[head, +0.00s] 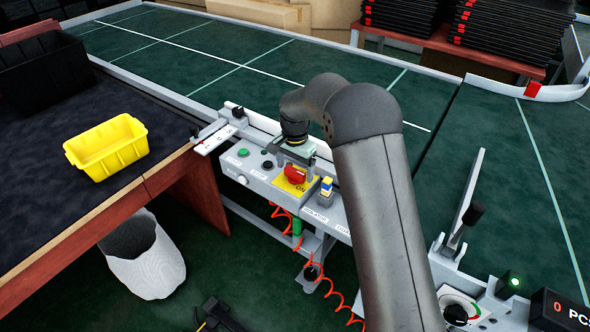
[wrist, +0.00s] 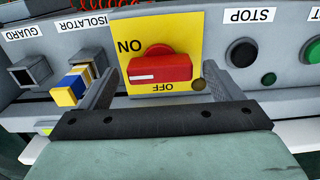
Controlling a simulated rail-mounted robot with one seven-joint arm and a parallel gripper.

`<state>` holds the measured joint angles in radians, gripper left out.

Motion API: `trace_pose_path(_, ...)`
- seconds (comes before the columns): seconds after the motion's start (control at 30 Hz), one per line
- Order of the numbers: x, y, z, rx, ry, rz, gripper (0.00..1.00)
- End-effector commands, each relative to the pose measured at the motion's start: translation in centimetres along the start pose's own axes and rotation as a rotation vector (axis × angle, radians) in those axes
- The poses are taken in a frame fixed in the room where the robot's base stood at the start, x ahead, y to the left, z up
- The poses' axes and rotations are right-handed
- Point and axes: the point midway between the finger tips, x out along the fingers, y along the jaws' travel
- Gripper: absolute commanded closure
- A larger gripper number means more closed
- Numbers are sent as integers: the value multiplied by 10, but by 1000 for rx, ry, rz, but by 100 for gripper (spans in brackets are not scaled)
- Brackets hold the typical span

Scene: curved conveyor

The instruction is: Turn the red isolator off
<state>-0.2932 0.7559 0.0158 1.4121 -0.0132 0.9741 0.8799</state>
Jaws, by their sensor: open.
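The red isolator (head: 294,174) is a rotary handle on a yellow plate on the grey control panel. In the wrist view the red handle (wrist: 162,68) lies roughly level, with a white line on its left part. The plate's lettering is upside down there, with ON at the upper left and OFF below the handle. My gripper (head: 294,160) is over the isolator in the head view. In the wrist view my gripper (wrist: 160,80) is open, with one finger on each side of the handle. I see gaps between fingers and handle; the fingertip depth is unclear.
A blue, white and yellow block (wrist: 72,86) sits close outside the left finger. A black STOP button (wrist: 242,52) and a green button (wrist: 269,79) are to the right. A yellow bin (head: 107,150) stands on the left table. A red coiled cable (head: 315,262) hangs below the panel.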

Motion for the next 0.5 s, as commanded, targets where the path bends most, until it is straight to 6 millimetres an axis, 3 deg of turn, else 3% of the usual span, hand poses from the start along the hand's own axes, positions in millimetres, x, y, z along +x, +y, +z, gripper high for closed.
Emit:
trace_pose_path(0.13,10,0,0,0,0,0,15)
trace_pose_path(0.43,12,0,0,0,1,0,15)
trace_pose_path(0.5,12,0,0,0,1,0,34)
